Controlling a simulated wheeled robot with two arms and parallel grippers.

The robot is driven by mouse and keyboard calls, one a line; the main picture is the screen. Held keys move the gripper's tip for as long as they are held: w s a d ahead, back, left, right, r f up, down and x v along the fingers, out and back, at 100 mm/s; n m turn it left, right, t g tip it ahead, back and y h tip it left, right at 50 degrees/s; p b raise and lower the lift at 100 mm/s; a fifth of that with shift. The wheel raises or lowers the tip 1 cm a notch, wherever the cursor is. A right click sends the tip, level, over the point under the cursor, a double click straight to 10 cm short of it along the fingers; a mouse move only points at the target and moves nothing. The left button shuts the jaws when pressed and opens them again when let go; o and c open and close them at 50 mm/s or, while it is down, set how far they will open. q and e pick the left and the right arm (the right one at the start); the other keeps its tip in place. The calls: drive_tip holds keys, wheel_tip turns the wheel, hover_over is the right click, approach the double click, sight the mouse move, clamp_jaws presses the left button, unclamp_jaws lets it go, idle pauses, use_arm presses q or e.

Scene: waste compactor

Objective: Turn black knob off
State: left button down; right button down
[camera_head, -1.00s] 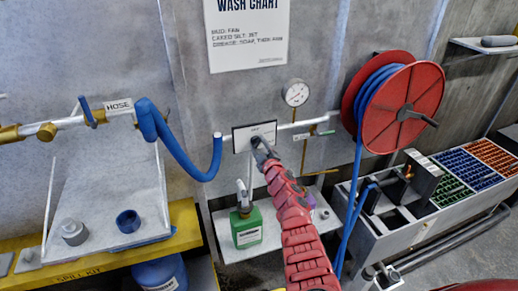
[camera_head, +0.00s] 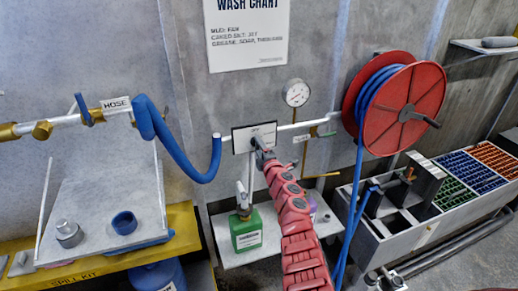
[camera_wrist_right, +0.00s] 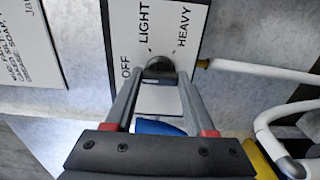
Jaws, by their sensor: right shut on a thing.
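The black knob (camera_wrist_right: 158,67) sits on a white plate lettered OFF, LIGHT and HEAVY in the right wrist view. In the head view the plate (camera_head: 240,140) is on the grey wall, and my arm partly covers it. My right gripper (camera_wrist_right: 158,74) is shut on the black knob, one finger on each side of it. In the head view the gripper (camera_head: 262,145) reaches the plate from below. Which label the knob points to cannot be told clearly. My left gripper is not in view.
A pressure gauge (camera_head: 296,93) and thin pipes are just right of the plate. A red hose reel (camera_head: 405,107) stands farther right. A blue hose (camera_head: 190,165) hangs on the left. A green bottle (camera_head: 246,230) stands on the shelf below.

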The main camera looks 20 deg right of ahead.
idle(0.5)
drive_tip(key=shift+c, duration=1.2)
unclamp_jaws()
drive_tip(key=s+p, duration=0.3)
drive_tip(key=s, duration=1.4)
drive_tip(key=shift+s+d, duration=0.2)
drive_tip(key=shift+d, duration=0.1)
